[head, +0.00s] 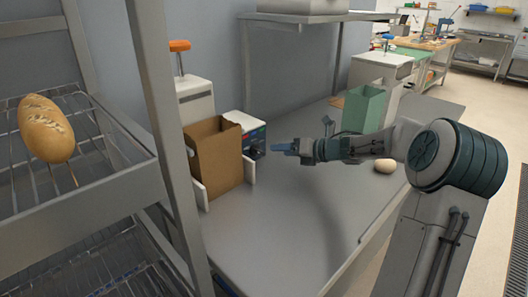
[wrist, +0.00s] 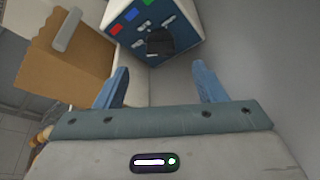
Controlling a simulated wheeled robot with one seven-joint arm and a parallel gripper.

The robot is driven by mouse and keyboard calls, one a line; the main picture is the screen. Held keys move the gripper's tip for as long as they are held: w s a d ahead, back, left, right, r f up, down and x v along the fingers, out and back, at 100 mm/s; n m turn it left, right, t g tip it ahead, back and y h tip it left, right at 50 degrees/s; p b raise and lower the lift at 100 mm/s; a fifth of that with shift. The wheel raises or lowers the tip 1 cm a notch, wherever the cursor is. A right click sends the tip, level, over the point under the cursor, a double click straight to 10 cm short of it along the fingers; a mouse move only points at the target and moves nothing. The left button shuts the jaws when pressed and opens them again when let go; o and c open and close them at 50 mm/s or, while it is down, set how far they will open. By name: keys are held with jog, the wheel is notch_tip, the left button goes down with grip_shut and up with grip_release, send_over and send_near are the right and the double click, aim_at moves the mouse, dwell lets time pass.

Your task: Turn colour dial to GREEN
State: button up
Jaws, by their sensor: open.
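The colour dial (wrist: 160,42) is a dark knob on the blue face of a white box (wrist: 189,13). Red, blue and green patches sit on that face beside the knob. In the head view the box (head: 238,128) stands behind a brown paper bag, and the dial (head: 251,152) shows small on its front. My gripper (head: 277,148) is to the right of the dial. In the wrist view my gripper (wrist: 160,85) is open with blue fingers, and the dial lies ahead of the fingertips, apart from them. Which patch the dial points to I cannot tell.
The brown bag (head: 217,158) stands in a white holder close to the left of the box. A green bag (head: 363,108) and a pale round roll (head: 385,166) are to the right on the grey counter (head: 270,235). A rack with a bread loaf (head: 45,129) is at left.

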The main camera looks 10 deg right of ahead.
aim_at(260, 150)
jog(key=x, duration=0.8)
jog(key=shift+w+a+f, duration=0.15)
jog(key=shift+a, duration=0.05)
jog(key=c, duration=1)
